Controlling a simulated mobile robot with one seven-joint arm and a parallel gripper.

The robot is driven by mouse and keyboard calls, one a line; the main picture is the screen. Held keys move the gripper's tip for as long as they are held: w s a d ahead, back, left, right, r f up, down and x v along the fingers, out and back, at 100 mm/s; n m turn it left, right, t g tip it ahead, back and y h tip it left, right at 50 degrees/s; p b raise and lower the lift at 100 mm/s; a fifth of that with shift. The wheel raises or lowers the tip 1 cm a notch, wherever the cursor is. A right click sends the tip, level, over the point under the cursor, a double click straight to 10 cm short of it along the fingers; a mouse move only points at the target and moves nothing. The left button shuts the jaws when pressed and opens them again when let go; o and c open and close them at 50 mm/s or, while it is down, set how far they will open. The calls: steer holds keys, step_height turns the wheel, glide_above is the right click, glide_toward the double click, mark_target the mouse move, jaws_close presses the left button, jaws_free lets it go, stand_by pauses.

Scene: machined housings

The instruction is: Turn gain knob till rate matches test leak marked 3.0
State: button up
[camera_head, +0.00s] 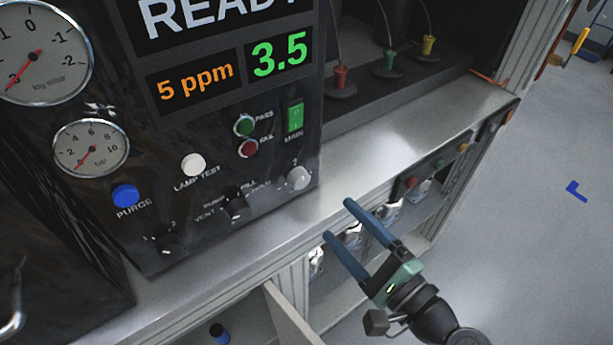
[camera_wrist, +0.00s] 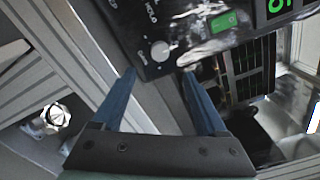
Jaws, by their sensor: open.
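A pale round knob (camera_head: 299,178) sits at the lower right corner of the black panel (camera_head: 205,130); its lettering is too blurred to read surely as gain. In the wrist view the pale knob (camera_wrist: 160,50) appears just beyond the gap between my fingertips. My gripper (camera_head: 338,219) is open and empty, with blue fingers, in front of the panel and apart from the knob. The green readout (camera_head: 279,51) shows 3.5. The orange readout (camera_head: 196,82) shows 5 ppm. No 3.0 marking is legible.
Two black knobs (camera_head: 236,208) (camera_head: 166,243), a blue PURGE button (camera_head: 125,195), a white LAMP TEST button (camera_head: 193,164) and a green MAIN switch (camera_head: 294,117) share the panel. Red, green and yellow fittings (camera_head: 389,62) stand behind. The metal bench ledge (camera_head: 400,145) is mostly clear.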

mark_target(303, 183)
steer(key=p+x, duration=0.1)
steer(key=x, duration=0.9)
steer(key=shift+w+a+p, duration=0.15)
steer(key=shift+p, duration=0.15)
jaws_close()
